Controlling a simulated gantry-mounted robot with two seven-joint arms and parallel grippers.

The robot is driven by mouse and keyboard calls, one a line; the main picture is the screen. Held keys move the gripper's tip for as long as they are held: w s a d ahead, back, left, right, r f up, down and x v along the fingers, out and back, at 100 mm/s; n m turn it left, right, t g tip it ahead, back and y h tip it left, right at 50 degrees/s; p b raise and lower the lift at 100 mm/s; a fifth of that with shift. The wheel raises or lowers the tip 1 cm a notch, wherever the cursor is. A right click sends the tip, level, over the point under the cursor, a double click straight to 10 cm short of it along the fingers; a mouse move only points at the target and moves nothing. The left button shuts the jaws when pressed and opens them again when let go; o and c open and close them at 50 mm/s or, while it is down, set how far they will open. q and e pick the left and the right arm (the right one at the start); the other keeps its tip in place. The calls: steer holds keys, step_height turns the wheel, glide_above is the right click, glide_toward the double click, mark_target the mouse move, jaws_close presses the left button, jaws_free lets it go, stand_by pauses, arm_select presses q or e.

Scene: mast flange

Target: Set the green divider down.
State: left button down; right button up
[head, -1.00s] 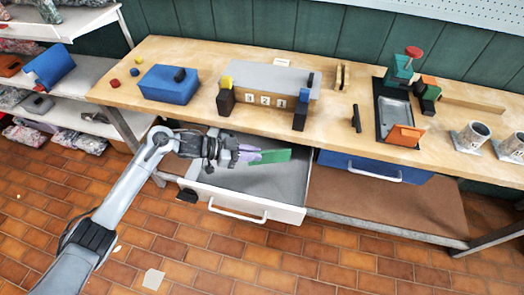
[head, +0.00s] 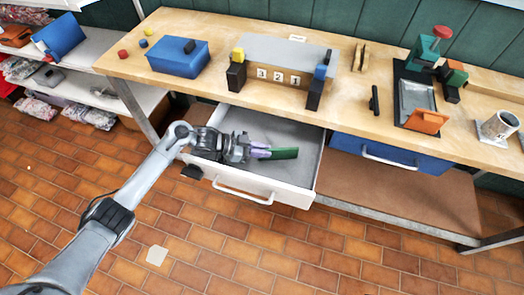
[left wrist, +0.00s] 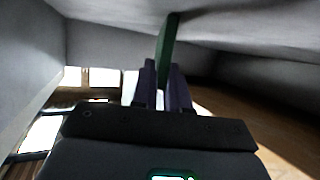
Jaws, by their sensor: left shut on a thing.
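The green divider (head: 284,153) is a flat dark green plate. My left gripper (head: 262,151) has purple fingers shut on one end of it. In the head view the divider lies within the outline of the open white drawer (head: 268,192), on the right side of the gripper. In the left wrist view the divider (left wrist: 167,50) stands edge-on between the two fingers (left wrist: 163,85), with grey drawer surfaces close around it. I cannot tell whether it touches the drawer floor. My right gripper is in neither view.
The drawer floor (head: 300,135) looks otherwise empty. Above it, the workbench (head: 215,80) holds a blue box (head: 178,57), a grey-topped stand with number tiles (head: 288,52) and an orange block (head: 427,121). A closed blue drawer (head: 390,154) is to the right.

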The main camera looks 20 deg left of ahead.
arm_select(q)
steer(key=shift+f, duration=0.1)
steer(key=c, duration=1.1)
jaws_free()
steer(key=shift+r, duration=0.2)
steer(key=shift+p+v, duration=1.05)
steer(key=shift+v, duration=2.7)
